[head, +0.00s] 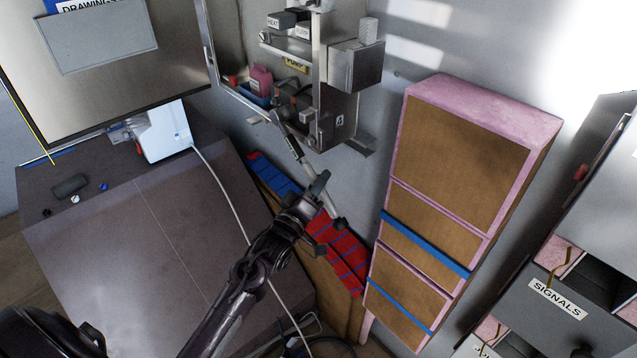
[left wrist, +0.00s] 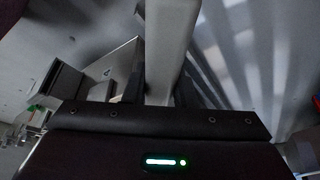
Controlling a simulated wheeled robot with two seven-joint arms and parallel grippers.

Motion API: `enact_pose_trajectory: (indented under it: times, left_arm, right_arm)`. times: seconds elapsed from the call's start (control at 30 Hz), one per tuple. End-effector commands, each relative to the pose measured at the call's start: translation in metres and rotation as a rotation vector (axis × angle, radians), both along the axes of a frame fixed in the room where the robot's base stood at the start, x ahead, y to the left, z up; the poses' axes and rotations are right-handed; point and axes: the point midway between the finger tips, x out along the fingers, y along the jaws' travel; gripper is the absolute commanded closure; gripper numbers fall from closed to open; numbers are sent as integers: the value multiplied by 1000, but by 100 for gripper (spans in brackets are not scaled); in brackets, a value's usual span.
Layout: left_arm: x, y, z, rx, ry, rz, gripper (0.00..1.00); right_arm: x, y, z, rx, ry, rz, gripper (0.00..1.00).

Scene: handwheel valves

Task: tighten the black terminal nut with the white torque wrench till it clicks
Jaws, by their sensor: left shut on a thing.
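My left gripper (head: 316,192) is shut on the white torque wrench (head: 293,146), around its shaft. The wrench slants from the dark end below the gripper up to the open metal cabinet, where its head end meets the terminal area. In the left wrist view the pale wrench shaft (left wrist: 168,45) runs between the two fingers. The black terminal nut cannot be made out; the wrench head and the small dark parts around it hide it. I cannot tell whether the wrench head sits on the nut. My right gripper is not in view.
The open cabinet (head: 357,65) holds labelled boxes and a pink bottle (head: 261,80). A pink-framed shelf unit (head: 484,90) stands at the right, and drawers marked SIGNALS (head: 560,296) beyond it. A dark bench (head: 120,230) with a white box (head: 163,135) and trailing cable is at the left.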

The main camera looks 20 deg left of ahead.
Motion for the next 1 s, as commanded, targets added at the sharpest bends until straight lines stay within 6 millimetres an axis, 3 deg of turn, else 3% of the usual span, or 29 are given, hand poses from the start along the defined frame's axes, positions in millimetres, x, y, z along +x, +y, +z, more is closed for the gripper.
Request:
enact_pose_trajectory:
  times: [1.0]
  left_arm:
    - [-5, 2, 2, -10, -27, 31, 100]
  right_arm:
    - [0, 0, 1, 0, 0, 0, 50]
